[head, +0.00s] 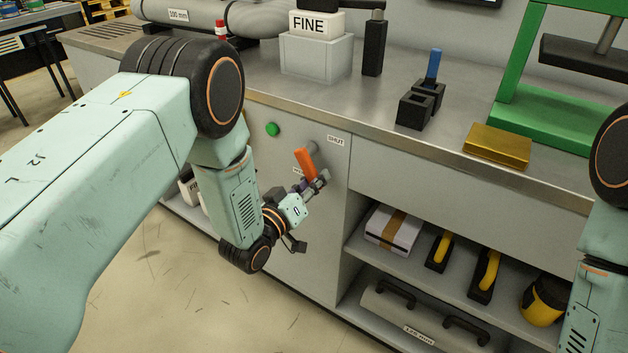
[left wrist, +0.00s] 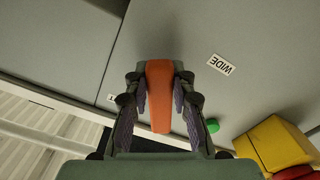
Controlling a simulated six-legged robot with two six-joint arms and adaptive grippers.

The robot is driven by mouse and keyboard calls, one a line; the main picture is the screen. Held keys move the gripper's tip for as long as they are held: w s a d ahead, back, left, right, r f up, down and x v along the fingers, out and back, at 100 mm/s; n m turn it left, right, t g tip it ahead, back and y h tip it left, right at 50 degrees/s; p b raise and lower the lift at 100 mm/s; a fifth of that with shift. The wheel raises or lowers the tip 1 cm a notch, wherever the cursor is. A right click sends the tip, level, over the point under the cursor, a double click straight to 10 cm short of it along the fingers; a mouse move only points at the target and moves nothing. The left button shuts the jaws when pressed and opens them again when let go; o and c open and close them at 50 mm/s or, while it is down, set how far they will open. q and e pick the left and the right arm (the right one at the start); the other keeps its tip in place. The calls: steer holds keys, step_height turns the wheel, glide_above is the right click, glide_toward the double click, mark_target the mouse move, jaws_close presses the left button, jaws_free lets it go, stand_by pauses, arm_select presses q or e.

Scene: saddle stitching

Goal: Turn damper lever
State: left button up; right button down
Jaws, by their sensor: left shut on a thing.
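The damper lever is an orange handle (head: 305,163) on the grey cabinet front, on a grey pivot at its upper right end. In the head view it slants up and to the left. A SHUT label (head: 336,140) is up and right of it. My left gripper (head: 312,184) is at the lever from below. In the left wrist view, the orange lever (left wrist: 159,98) runs between the two fingers, which are shut on it. A WIDE label (left wrist: 220,65) shows there too. My right arm is at the right edge, its gripper out of view.
A green button (head: 272,129) is on the panel left of the lever. The counter above holds a FINE block (head: 316,24), a brass block (head: 497,146) and a green press (head: 560,125). Open shelves with a box (head: 393,230) and yellow-handled tools are to the right.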

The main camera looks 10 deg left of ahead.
arm_select(q)
jaws_close()
steer(key=shift+s+d+r+n+p, duration=0.1)
steer(key=shift+d+r+n+p, duration=0.2)
steer(key=shift+n+p, duration=0.35)
steer(key=shift+s+d+r+n+p, duration=0.1)
steer(key=shift+d+r+n+p, duration=0.2)
steer(key=shift+n+p, duration=0.3)
steer(key=shift+s+d+r+n+p, duration=0.1)
steer(key=shift+d+r+n+p, duration=0.2)
steer(key=shift+n+p, duration=0.45)
steer(key=shift+s+d+r+n+p, duration=0.15)
steer(key=shift+r+n+p, duration=0.2)
steer(key=shift+n, duration=0.55)
steer(key=shift+w+f, duration=0.1)
steer(key=o, duration=0.8)
jaws_free()
